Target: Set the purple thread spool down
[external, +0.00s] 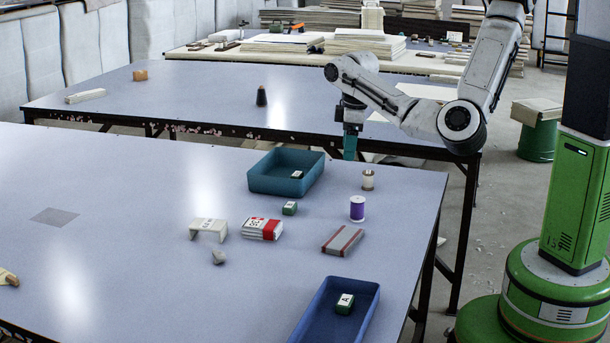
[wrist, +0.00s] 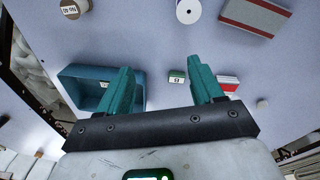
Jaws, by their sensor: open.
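The purple thread spool (external: 357,209) stands upright on the near table, right of the middle, with a white top rim. In the wrist view the spool (wrist: 189,11) shows at the top edge, its round end with a dark centre hole facing the camera. My gripper (external: 350,143) hangs above the far right part of the near table, behind the spool and apart from it. In the wrist view my gripper's two teal fingers (wrist: 165,80) are spread, with nothing between them.
A teal tray (external: 255,181) holds a small block. A beige spool (external: 368,180) stands behind the purple one. A grey book (external: 343,240), a red-and-white cloth stack (external: 262,228) and a green block (external: 290,208) lie nearby. A blue tray (external: 317,307) sits at the front right. The table's left side is mostly clear.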

